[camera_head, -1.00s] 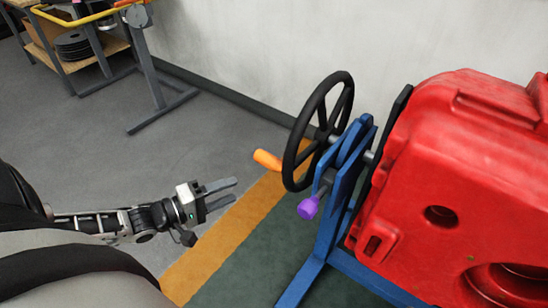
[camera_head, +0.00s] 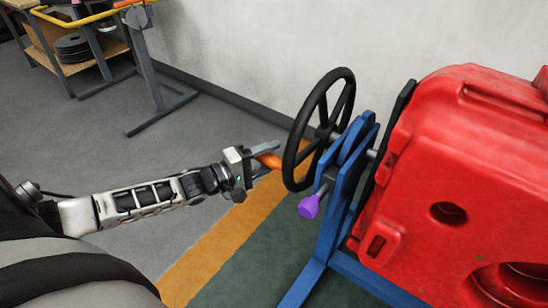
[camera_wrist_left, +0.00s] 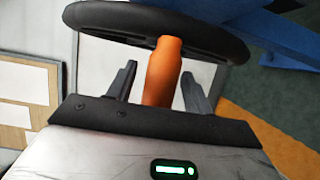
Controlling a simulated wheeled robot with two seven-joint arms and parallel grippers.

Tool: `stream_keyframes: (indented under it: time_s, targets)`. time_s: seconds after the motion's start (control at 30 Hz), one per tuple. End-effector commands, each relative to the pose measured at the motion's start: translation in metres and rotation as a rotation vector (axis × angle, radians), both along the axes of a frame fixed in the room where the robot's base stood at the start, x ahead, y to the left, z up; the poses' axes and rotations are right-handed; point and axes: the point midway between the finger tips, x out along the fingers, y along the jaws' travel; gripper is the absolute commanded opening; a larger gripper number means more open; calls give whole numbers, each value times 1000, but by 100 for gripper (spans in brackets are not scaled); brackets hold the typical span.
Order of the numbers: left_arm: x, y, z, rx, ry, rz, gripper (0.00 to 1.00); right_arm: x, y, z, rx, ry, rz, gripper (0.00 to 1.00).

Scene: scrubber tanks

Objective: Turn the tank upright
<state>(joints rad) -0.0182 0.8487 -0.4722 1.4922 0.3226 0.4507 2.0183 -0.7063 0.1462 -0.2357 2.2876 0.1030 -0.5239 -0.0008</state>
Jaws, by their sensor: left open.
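The red tank (camera_head: 440,150) is mounted on a blue stand (camera_head: 329,230) at the right of the head view; its right part is cut off. A black handwheel (camera_head: 327,112) stands at the left end of its shaft. An orange handle (camera_head: 269,160) sticks out from the wheel toward my left gripper (camera_head: 266,159). In the left wrist view the orange handle (camera_wrist_left: 162,75) lies between the two open fingers (camera_wrist_left: 156,88), with a gap on each side. The wheel rim (camera_wrist_left: 158,27) is just beyond the fingertips. A purple knob (camera_head: 309,206) sits on the stand below the wheel. My right gripper is out of view.
A wooden shelf (camera_head: 62,65) with black discs stands at the back left, next to a grey metal stand (camera_head: 155,85). A pale wall (camera_head: 240,55) runs behind the wheel. The grey floor left of the yellow stripe (camera_head: 215,245) is clear.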

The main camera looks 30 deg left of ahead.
Motion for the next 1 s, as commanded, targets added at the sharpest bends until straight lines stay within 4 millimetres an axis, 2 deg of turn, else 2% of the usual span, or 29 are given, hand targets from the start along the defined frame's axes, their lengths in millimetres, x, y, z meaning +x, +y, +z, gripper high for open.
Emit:
stream_keyframes:
  time_s: [0.2,0.47,0.5,0.67,1.0]
  targets:
    - [14,-7,0,1,0,0,51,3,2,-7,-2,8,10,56]
    - [15,-8,0,0,1,0,51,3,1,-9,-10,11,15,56]
    - [15,-8,0,0,1,0,46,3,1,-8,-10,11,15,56]
    - [15,-8,0,1,0,0,1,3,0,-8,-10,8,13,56]
    - [12,-4,-6,0,-17,7,0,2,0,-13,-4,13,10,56]
